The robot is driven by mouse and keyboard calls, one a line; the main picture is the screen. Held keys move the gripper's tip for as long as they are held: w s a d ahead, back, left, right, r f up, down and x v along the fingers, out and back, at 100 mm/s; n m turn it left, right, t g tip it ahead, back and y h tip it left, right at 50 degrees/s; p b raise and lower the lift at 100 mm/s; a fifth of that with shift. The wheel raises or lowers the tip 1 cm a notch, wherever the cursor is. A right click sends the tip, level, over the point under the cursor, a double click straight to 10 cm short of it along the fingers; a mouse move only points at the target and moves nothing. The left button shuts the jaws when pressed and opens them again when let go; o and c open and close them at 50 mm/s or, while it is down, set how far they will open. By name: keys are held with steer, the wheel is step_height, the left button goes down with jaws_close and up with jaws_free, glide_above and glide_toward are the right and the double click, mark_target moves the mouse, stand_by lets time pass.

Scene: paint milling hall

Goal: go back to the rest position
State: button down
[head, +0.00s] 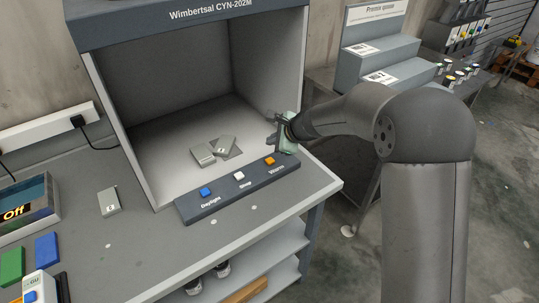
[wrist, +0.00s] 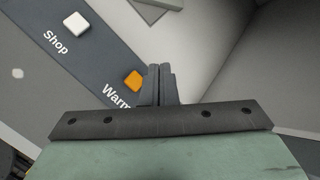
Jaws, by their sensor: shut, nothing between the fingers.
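My gripper (head: 272,128) is at the front right of a grey light booth (head: 190,12), above the right end of its button panel (head: 185,211). In the wrist view my gripper (wrist: 160,82) has its two fingers together with nothing between them. The fingertips appear beside the orange Warm button (wrist: 133,81); I cannot tell whether they touch the panel. The orange button (head: 270,161), a white button (head: 239,176) and a blue button (head: 206,191) show in the head view. Two small grey panels (head: 203,156) (head: 226,142) lie side by side on the booth floor.
A grey numbered panel (head: 108,204) lies on the table left of the booth. A display reading Off (head: 20,211), a green block (head: 12,266) and a blue block (head: 47,248) are at far left. A stepped grey stand (head: 385,58) is behind my arm, at right.

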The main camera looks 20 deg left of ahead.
steer(key=shift+r, duration=0.65)
steer(key=a+r+p+v, duration=0.1)
steer(key=p+v, duration=0.2)
steer(key=v, duration=0.5)
steer(key=shift+s+r, duration=0.2)
steer(key=shift+s, duration=0.05)
steer(key=s+d+n+g+h, duration=0.3)
steer(key=s+d+n+h, duration=0.5)
steer(key=s+d, duration=2.2)
steer(key=d+n, duration=0.1)
steer(key=n, duration=0.5)
steer(key=shift+s+d, duration=0.35)
